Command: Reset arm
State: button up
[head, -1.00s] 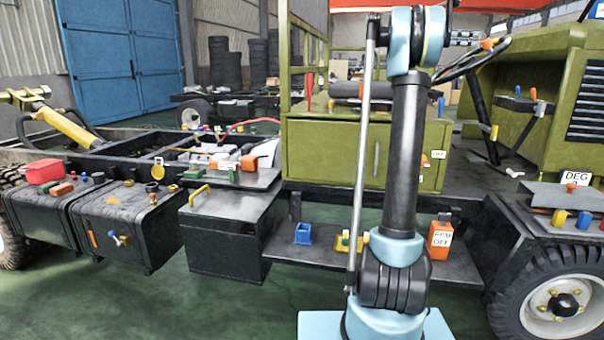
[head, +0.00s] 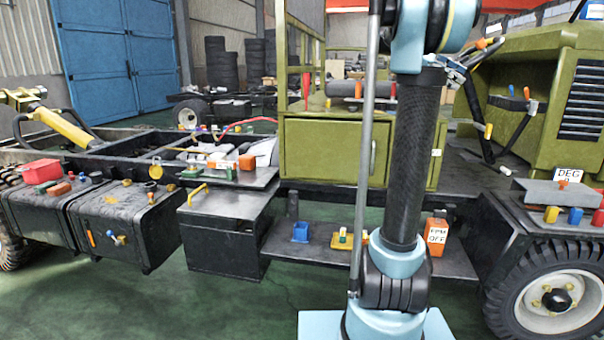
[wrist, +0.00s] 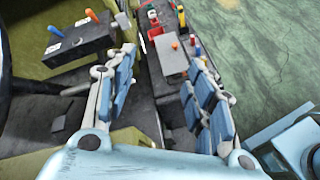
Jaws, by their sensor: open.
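My arm (head: 408,160) stands upright in the right half of the head view, on its light blue base, and its upper end leaves the top edge. My gripper (wrist: 163,60) shows in the wrist view with its two blue-padded fingers spread apart. It is open, and nothing is held between the pads. Beyond the fingers lie a grey plate (wrist: 172,57) with an orange knob and a dark box (wrist: 78,48) with orange and blue pegs. Most of the gripper is hidden or unclear in the head view.
An olive truck cab part (head: 325,150) and black chassis stand close behind my arm. An orange box (head: 437,236) and a blue holder (head: 301,231) sit on the low step. A wheel (head: 556,300) is at right. Green floor (head: 225,310) is clear at front left.

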jog(key=s+a+f+m+t+y, duration=0.2)
jog(key=s+a+f, duration=0.7)
jog(key=f, duration=0.6)
jog(key=s+a+f+m+t+y, duration=0.2)
jog(key=s+a+f+m+y, duration=0.2)
jog(key=s+a+f, duration=0.5)
jog(key=s+a+f+m+t+y, duration=0.2)
jog(key=s+a+f+y, duration=0.4)
jog(key=f, duration=1.5)
jog(key=s+a, duration=0.3)
jog(key=a, duration=0.3)
jog(key=shift+s+a+f+m, duration=0.2)
jog(key=shift+s+m, duration=0.05)
jog(key=shift+m, duration=0.15)
jog(key=c, duration=0.4)
